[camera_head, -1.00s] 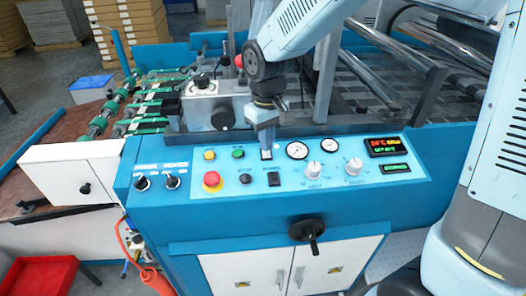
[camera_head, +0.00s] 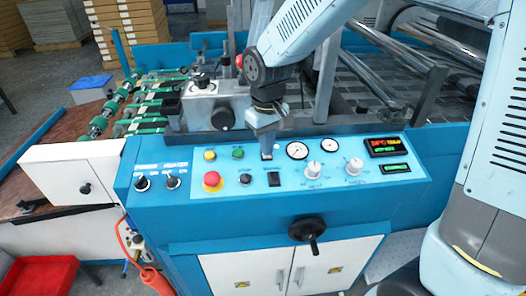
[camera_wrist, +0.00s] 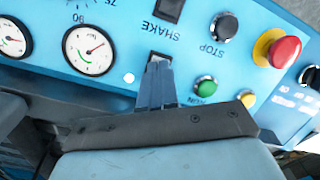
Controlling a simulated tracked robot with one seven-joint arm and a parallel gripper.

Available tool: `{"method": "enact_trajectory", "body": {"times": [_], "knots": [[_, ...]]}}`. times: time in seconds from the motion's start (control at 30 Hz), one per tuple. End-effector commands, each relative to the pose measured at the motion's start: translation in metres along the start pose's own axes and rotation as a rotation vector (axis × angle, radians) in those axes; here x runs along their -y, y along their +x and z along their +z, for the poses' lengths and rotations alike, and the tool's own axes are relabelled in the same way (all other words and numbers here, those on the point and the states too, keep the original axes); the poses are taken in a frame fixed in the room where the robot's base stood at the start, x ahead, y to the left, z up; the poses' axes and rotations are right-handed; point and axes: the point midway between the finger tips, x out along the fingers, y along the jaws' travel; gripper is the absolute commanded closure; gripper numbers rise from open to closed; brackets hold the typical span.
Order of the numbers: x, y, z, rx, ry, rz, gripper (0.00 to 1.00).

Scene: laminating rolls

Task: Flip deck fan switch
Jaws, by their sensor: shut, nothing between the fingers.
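The blue control panel (camera_head: 330,205) fills the middle of the head view. My gripper (camera_head: 267,151) points down at its upper row, with its fingers shut and empty. In the wrist view the shut fingertips (camera_wrist: 158,66) are at a dark rocker switch (camera_wrist: 159,56), which they mostly cover. I cannot tell whether they press on it or which way it is tipped. Its label is hidden. A second black rocker switch (camera_head: 274,179) lies just nearer on the panel; in the wrist view it (camera_wrist: 170,8) has the label SHAKE beside it.
A green button (camera_head: 238,153), a yellow button (camera_head: 210,155), a red emergency stop (camera_head: 212,180) and a black stop button (camera_head: 245,179) lie left of the fingers. Dial gauges (camera_head: 297,150) and white knobs (camera_head: 313,170) lie right. A metal block (camera_head: 205,103) stands behind the panel.

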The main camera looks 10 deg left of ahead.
Motion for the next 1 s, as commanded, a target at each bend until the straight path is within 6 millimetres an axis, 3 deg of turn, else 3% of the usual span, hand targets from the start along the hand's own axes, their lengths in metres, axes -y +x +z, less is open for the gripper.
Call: {"method": "enact_trajectory", "body": {"times": [0.6,1.0], "knots": [[0.0,0.006,0.0,0.001,0.0,0.0,1.0],[0.0,-0.017,0.0,-0.001,0.0,0.0,1.0]]}}
